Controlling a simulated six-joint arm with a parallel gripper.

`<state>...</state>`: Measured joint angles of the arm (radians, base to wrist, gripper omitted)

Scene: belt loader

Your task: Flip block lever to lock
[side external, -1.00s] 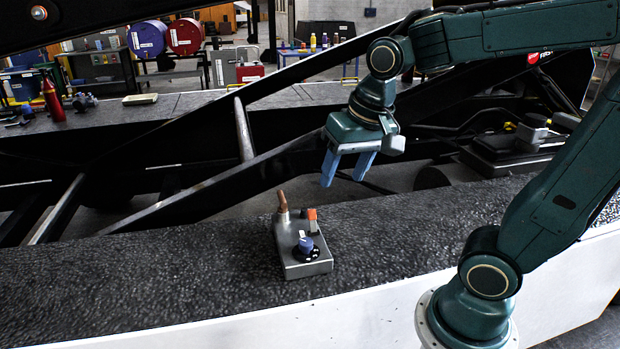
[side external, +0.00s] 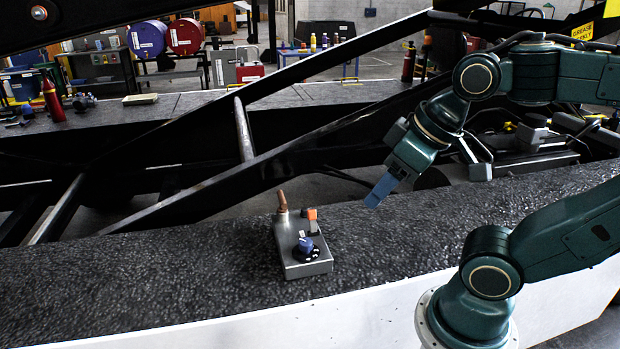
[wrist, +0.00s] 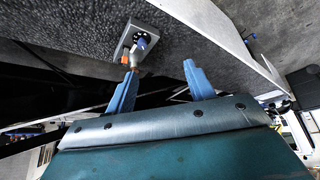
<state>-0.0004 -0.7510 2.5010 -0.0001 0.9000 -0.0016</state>
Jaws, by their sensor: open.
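The grey metal block (side external: 292,262) sits on the dark textured walkway. A brown-tipped lever (side external: 282,203) stands up at its back left corner, an orange-capped part (side external: 311,214) is at the back right, and a blue knob (side external: 306,244) on a black dial is at the front. My gripper (side external: 374,200) is open and empty, to the right of the block and apart from it, tilted down to the left. In the wrist view, the gripper (wrist: 160,70) shows two spread blue fingers; the block (wrist: 126,42) is beyond them, its lever end partly behind the left finger.
A black diagonal beam (side external: 190,192) and an upright steel post (side external: 243,130) stand behind the walkway. A white side panel (side external: 250,318) edges its front. The walkway left of the block is clear. A red bottle (side external: 52,100) stands far back left.

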